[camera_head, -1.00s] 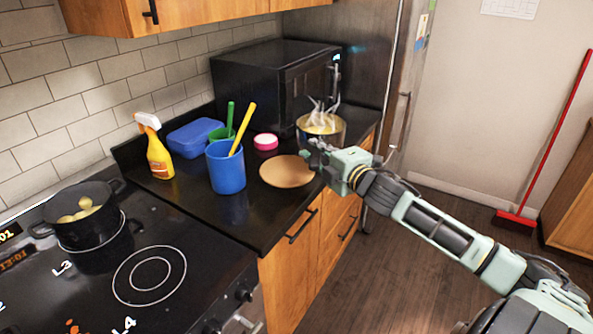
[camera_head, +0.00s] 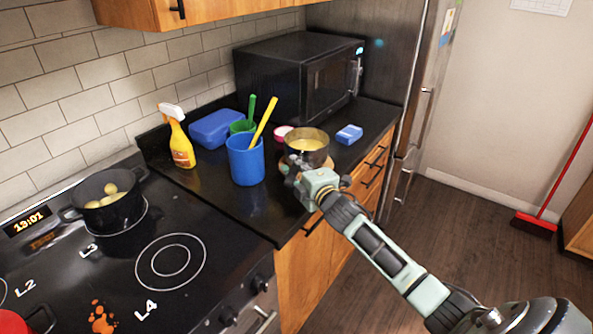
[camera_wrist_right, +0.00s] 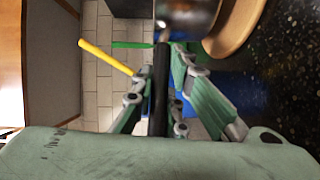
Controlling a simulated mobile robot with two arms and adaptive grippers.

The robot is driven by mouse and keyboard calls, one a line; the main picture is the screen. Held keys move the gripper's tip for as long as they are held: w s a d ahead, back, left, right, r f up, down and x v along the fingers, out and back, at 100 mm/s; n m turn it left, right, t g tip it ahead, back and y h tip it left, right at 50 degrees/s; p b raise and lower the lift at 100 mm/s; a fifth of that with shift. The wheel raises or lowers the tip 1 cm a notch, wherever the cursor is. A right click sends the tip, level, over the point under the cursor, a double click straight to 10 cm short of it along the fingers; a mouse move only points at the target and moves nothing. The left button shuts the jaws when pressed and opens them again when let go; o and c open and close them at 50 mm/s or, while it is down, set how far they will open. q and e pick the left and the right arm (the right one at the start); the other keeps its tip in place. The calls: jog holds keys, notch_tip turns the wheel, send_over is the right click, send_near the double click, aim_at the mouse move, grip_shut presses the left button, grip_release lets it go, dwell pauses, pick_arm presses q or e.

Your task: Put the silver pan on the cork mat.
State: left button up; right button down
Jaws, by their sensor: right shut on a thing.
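My right gripper (camera_head: 296,172) is shut on the pan's dark handle. The wrist view shows the handle (camera_wrist_right: 160,88) between the fingers (camera_wrist_right: 160,100). There the pan's body (camera_wrist_right: 186,18) is right beside the mat's face (camera_wrist_right: 236,28); I cannot tell whether they touch. My left gripper is not in view.
A blue cup (camera_head: 246,160) with a yellow utensil stands left of the pan. The microwave (camera_head: 300,80) stands behind. A black pot (camera_head: 107,203) is on the stove.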

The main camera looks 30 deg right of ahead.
jog(key=shift+f, duration=0.8)
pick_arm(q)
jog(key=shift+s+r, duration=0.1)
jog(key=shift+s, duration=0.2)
pick_arm(e)
jog(key=shift+f, duration=0.1)
jog(key=c, duration=2.2)
grip_release()
jog(key=shift+f, duration=0.3)
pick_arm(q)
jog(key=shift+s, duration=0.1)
pick_arm(e)
jog(key=o, duration=0.4)
jog(key=shift+o, duration=0.2)
jog(key=shift+s+r, duration=0.15)
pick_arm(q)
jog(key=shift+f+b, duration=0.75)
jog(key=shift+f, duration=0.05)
pick_arm(e)
jog(key=s+a, duration=0.1)
jog(key=s, duration=1)
jog(key=shift+s+r, duration=0.35)
jog(key=shift+s, duration=0.05)
